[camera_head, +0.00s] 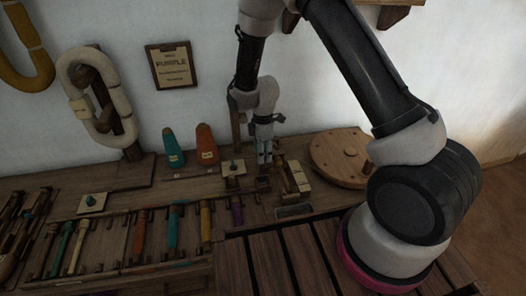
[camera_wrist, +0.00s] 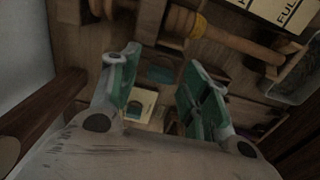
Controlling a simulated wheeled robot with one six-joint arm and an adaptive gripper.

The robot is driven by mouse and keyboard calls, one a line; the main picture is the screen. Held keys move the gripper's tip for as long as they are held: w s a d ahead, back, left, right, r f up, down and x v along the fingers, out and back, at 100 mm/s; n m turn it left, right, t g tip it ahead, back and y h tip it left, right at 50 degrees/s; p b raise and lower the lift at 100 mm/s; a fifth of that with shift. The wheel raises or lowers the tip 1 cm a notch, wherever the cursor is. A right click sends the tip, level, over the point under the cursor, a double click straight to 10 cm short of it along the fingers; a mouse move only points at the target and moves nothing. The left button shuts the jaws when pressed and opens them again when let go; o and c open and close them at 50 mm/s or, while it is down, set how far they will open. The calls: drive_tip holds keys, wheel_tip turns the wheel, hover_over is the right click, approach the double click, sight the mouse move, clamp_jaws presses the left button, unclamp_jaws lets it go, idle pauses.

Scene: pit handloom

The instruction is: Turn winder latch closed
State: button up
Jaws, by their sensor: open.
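My gripper (camera_head: 264,158) points down over the back of the wooden bench, in front of the wall. In the wrist view its two green-padded fingers (camera_wrist: 160,88) stand apart with nothing held between them. A small cream plate (camera_wrist: 141,105) shows in the gap, lower than the fingertips, with a dark teal piece (camera_wrist: 161,75) beyond it. In the head view a cream plate with a green knob (camera_head: 233,167) lies just left of the gripper. I cannot tell for certain which small part is the winder latch, or its angle; the fingers hide some of this area.
A wooden spindle with orange thread (camera_wrist: 190,22) and a card reading "FULL" (camera_wrist: 285,10) lie beyond the fingers. A round wooden disc (camera_head: 343,156) is to the right. Teal (camera_head: 173,150) and orange (camera_head: 206,145) cones stand left. Racks of coloured tools fill the front left.

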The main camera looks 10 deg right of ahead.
drive_tip(key=c, duration=1)
drive_tip(key=shift+m, duration=0.3)
drive_tip(key=m, duration=0.3)
drive_tip(key=shift+m, duration=0.4)
drive_tip(key=m, duration=0.4)
drive_tip(key=shift+m, duration=0.3)
drive_tip(key=m, duration=0.4)
drive_tip(key=shift+m, duration=2.5)
